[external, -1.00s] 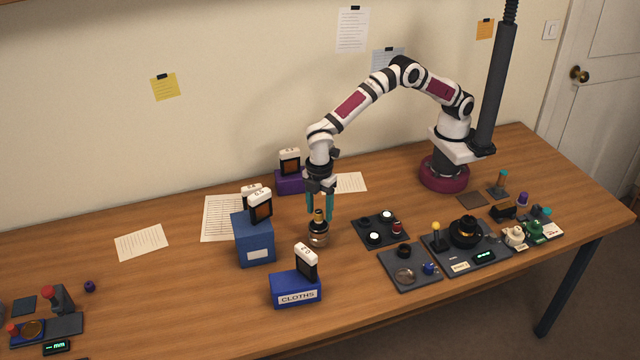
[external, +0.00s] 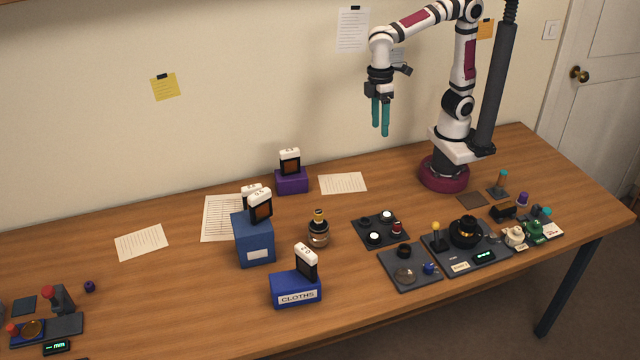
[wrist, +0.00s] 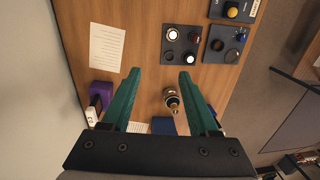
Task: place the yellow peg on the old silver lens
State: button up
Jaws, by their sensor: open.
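A yellow knob (external: 436,225) tops a dark upright stem on the large grey tray at right; the yellow top also shows in the wrist view (wrist: 232,11). A dark, bottle-like barrel (external: 318,236) with a yellow-gold top stands upright on the table; the wrist view shows its silvery rings (wrist: 172,97). A pale round glass disc (external: 405,275) lies on the smaller grey tray. I cannot tell for sure which is the old silver lens. My gripper (external: 381,131) is open and empty, high above the table near the back wall, apart from everything.
A blue box (external: 254,245), a blue CLOTHS box (external: 296,292) and a purple box (external: 291,183) hold upright white-topped cards. A dark tray (external: 366,243) with small round parts lies right of the barrel.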

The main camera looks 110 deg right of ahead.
jog(key=s+d+f+m, duration=0.1)
jog(key=s+f+m, duration=0.1)
jog(key=s, duration=0.6)
jog(key=s+f+m, duration=0.3)
jog(key=s+f, duration=0.1)
jog(key=s, duration=0.4)
jog(key=shift+s+d+y, duration=0.25)
jog(key=shift+d+y, duration=0.05)
jog(key=shift+d, duration=0.05)
